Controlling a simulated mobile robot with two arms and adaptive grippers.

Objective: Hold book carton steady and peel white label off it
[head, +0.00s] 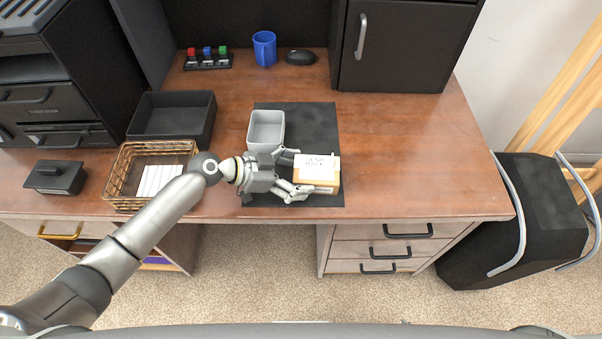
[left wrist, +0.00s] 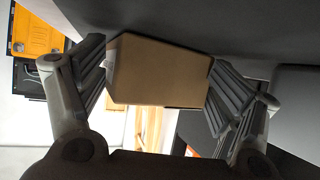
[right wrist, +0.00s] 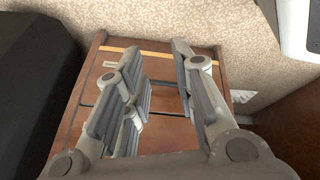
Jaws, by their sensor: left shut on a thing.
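The book carton (head: 328,181) is a small tan box on the dark mat, near the desk's front edge. A white label (head: 317,163) with handwriting-like dark marks lies flat on its top. My left gripper (head: 299,174) reaches in from the left and is shut on the carton, one finger on the far side and one on the near side.
A grey bin (head: 266,131) stands on the mat (head: 300,114) behind the carton. A wicker basket (head: 121,178) holding paper and a black tray (head: 172,117) stand left. A blue mug (head: 264,48) and mouse (head: 300,57) are at the back. The desk right of the mat is clear.

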